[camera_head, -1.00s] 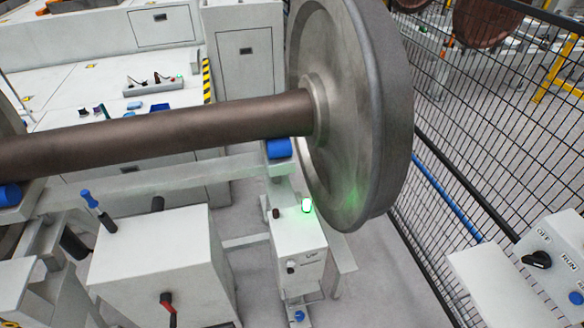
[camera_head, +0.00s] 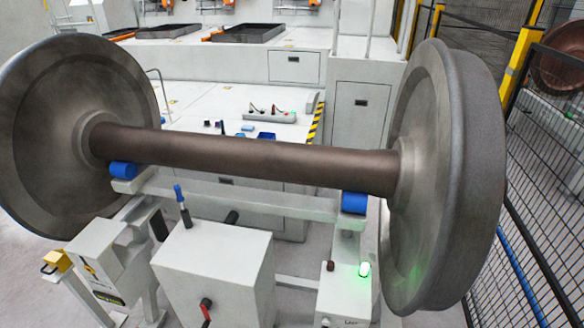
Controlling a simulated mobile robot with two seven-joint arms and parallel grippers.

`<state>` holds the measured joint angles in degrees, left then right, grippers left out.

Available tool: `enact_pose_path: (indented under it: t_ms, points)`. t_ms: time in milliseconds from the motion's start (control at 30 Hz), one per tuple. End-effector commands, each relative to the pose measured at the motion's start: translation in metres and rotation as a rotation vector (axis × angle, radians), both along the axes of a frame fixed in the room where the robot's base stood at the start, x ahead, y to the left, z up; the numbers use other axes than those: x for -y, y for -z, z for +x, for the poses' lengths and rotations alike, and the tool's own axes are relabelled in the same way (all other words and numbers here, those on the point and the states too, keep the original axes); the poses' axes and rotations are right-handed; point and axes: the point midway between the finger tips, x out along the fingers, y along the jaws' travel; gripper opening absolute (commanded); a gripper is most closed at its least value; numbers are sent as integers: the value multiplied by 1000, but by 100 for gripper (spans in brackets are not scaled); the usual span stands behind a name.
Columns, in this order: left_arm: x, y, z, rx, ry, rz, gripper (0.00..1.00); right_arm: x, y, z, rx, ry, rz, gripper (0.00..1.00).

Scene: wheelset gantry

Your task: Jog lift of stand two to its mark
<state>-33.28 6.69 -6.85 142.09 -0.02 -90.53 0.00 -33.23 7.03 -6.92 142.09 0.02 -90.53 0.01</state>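A wheelset spans the view: a brown axle (camera_head: 250,160) with a large grey left wheel (camera_head: 60,140) and right wheel (camera_head: 445,180). The axle rests over blue rollers, one at the left (camera_head: 124,170) and one at the right (camera_head: 354,203), on a light grey cross beam (camera_head: 240,199). Below stands a white box (camera_head: 215,275) with a blue-handled lever (camera_head: 182,206) and a red-and-black handle (camera_head: 206,308). A smaller white control box (camera_head: 345,292) has a lit green lamp (camera_head: 364,269) and a dark knob. I cannot read a stand number or mark. Neither gripper shows.
A black mesh fence (camera_head: 545,190) with yellow posts runs along the right. Behind the axle is a white bench (camera_head: 200,100) with small tools, beside a grey cabinet (camera_head: 357,110). A yellow-topped unit (camera_head: 57,261) stands at the lower left. Floor shows at the far left.

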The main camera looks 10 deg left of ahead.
Motion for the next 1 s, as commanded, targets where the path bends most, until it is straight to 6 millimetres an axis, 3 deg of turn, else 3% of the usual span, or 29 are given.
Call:
enact_pose_path:
  t_ms: [267, 700, 1000]
  points:
    - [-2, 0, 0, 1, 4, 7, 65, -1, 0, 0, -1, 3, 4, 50]
    - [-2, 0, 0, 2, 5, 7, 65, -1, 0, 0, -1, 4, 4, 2]
    - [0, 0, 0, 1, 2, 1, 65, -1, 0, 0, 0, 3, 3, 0]
